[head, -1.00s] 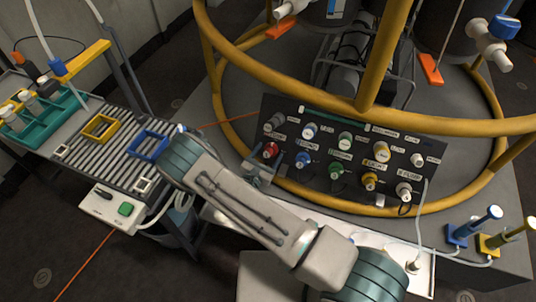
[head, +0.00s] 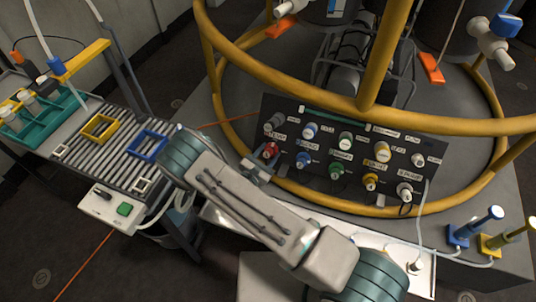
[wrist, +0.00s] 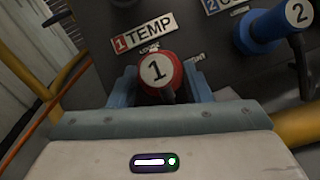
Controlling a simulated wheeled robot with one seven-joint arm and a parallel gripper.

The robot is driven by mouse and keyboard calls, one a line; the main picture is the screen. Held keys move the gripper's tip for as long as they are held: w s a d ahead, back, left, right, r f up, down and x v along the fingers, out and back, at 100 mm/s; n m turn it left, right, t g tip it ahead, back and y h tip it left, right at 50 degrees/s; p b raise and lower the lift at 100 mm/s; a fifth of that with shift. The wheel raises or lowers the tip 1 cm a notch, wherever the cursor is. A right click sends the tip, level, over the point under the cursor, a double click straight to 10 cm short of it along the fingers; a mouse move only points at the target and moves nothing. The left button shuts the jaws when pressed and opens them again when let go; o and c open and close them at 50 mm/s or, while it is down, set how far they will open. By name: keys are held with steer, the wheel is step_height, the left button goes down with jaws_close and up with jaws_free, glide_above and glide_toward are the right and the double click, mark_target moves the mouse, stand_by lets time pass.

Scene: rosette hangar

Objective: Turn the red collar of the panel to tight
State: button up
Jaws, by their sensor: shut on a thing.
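The red collar (wrist: 161,71) bears a white disc with a 1 and sits on the dark panel (wrist: 200,80) below the "1 TEMP" label (wrist: 145,33). It also shows at the left end of the panel's lower row in the head view (head: 270,150). My gripper (wrist: 160,79) has one blue finger on each side of the collar and is shut on it. A dark cable or stem shows below the collar between the fingers.
A blue connector marked 2 (wrist: 264,30) stands right of the collar. Several other coloured connectors fill the panel in the head view, including a green one (head: 336,168). A yellow rail (head: 330,202) curves below the panel. A roller rack (head: 110,165) stands at the left.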

steer(key=m+g, duration=0.1)
steer(key=m, duration=0.1)
steer(key=m+g+h+b, duration=0.1)
steer(key=m, duration=0.1)
steer(key=shift+w+a+m+h, duration=0.1)
steer(key=shift+a+m+h, duration=0.1)
steer(key=shift+m+h, duration=0.15)
steer(key=m+g+b, duration=0.1)
steer(key=m, duration=0.1)
steer(key=m+g+h+b, duration=0.1)
steer(key=m+g, duration=0.1)
steer(key=m, duration=0.1)
steer(key=shift+w+a+r+m, duration=0.1)
steer(key=shift+w+r+m, duration=0.05)
steer(key=shift+m, duration=0.1)
steer(key=m+g+b, duration=0.1)
steer(key=m, duration=0.1)
steer(key=m+g, duration=0.1)
steer(key=m, duration=0.1)
steer(key=shift+w+r+m+g+b, duration=0.1)
steer(key=shift+r+m+g+b, duration=0.05)
steer(key=shift+m+g+b, duration=0.2)
steer(key=shift+r+m+g+y+b, duration=0.2)
steer(key=shift+m+g+y+b, duration=0.6)
steer(key=shift+m, duration=1.05)
steer(key=o, duration=1)
